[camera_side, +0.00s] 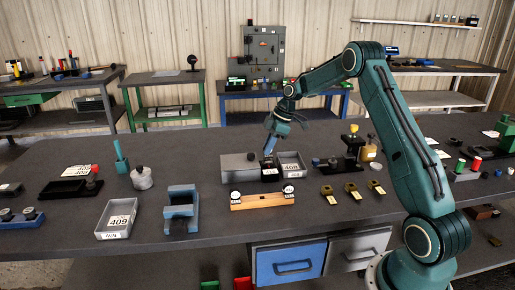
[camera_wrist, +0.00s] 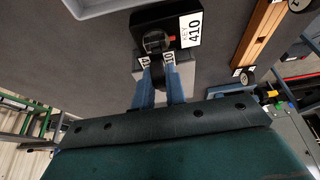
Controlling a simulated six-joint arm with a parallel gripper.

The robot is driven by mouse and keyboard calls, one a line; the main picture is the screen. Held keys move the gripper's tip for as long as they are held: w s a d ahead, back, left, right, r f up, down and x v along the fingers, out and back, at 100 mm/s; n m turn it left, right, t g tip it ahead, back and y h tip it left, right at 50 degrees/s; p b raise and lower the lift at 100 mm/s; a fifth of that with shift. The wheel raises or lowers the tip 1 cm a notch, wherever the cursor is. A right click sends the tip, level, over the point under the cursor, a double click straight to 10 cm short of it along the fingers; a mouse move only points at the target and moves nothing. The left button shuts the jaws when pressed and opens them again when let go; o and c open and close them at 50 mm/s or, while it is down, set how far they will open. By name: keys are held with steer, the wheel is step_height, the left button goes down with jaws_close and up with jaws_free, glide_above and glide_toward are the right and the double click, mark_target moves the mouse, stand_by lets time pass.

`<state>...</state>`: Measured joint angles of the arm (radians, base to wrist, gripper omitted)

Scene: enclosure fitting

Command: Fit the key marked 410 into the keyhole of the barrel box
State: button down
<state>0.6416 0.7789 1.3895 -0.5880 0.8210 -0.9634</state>
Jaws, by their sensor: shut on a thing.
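My gripper (camera_side: 269,153) points down at the middle of the table, over a black base (camera_side: 270,174). In the wrist view its two blue fingers (camera_wrist: 158,66) are shut on a small dark piece that they partly hide. White tags with parts of "410" show beside the fingertips, so the piece looks like the 410 key. A dark round part (camera_wrist: 156,41) lies just beyond the fingertips, on the black base (camera_wrist: 150,18) with the label "KEY 410" (camera_wrist: 190,29). I cannot tell whether the key touches the base. I cannot make out the barrel box or its keyhole for certain.
A grey box (camera_side: 238,160) and a grey tray marked 408 (camera_side: 302,159) flank the black base. A wooden block (camera_side: 262,202) with two round dials lies in front. Brass pieces (camera_side: 352,191) lie to the right, a blue cradle (camera_side: 182,214) to the left.

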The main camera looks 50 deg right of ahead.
steer(key=shift+f, duration=0.4)
steer(key=c, duration=1.4)
jaws_free()
steer(key=shift+o, duration=0.2)
steer(key=shift+r, duration=0.15)
steer(key=v, duration=1.3)
steer(key=shift+r, duration=0.25)
steer(key=shift+s+d, duration=0.1)
steer(key=shift+s, duration=0.05)
